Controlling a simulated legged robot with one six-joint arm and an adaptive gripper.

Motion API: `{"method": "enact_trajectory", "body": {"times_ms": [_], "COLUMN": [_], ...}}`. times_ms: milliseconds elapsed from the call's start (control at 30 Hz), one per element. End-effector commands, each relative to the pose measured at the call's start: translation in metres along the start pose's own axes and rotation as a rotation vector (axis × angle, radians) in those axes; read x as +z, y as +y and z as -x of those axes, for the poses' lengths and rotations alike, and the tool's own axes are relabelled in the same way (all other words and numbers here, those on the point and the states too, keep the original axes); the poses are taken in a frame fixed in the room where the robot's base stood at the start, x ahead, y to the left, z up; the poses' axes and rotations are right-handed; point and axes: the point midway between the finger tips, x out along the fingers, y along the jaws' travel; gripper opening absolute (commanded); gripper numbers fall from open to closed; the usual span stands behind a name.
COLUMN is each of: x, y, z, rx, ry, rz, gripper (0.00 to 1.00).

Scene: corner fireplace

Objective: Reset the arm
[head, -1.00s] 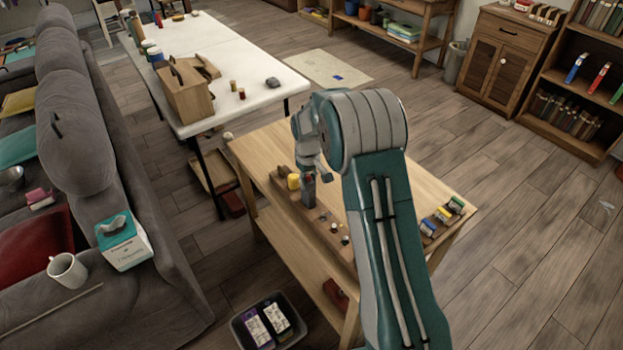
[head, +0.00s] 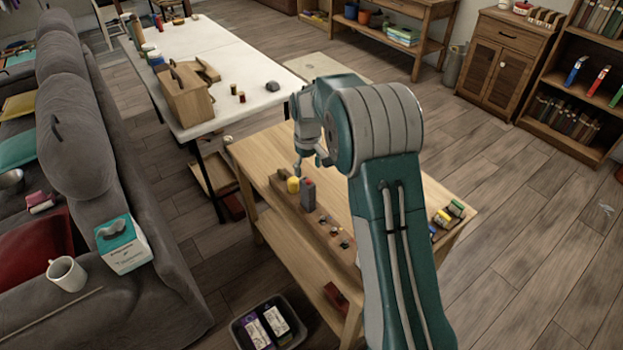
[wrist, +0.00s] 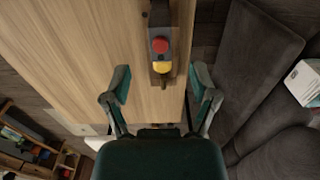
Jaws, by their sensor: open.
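My gripper (head: 309,166) hangs above the wooden workbench, its fingers pointing down. In the wrist view its two fingers (wrist: 161,88) are spread wide with nothing between them. Below it, a grey block with a red top (head: 308,195) stands upright on a wooden strip or rack along the bench's left edge. A yellow piece (head: 293,185) sits just beside it. The wrist view shows the red top (wrist: 160,46) and the yellow piece (wrist: 162,67) beyond the fingers, apart from them. My arm hides part of the bench.
Small items (head: 333,231) sit further along the rack. Several coloured spools or jars (head: 447,213) stand at the bench's right end. A white table (head: 238,68) is behind, a grey sofa (head: 105,150) left, and a bin (head: 270,322) on the floor in front. The bench's middle looks clear.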

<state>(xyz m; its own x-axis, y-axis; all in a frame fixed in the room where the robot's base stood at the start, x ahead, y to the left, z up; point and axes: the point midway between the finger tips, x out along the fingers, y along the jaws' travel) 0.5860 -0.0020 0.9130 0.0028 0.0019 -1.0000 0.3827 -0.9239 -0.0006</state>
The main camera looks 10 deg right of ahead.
Motion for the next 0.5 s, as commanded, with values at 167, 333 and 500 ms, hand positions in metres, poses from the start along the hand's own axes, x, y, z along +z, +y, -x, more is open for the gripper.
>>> {"method": "enact_trajectory", "body": {"times_ms": [167, 333, 500], "x": [0.0, 0.0, 0.001], "y": [0.0, 0.0, 0.0], "z": [0.035, 0.051, 0.054], "rx": [0.001, 0.0, 0.0], "ry": [0.003, 0.001, 0.0], "rz": [0.0, 0.0, 0.0], "gripper": [0.76, 0.76, 0.76]}}
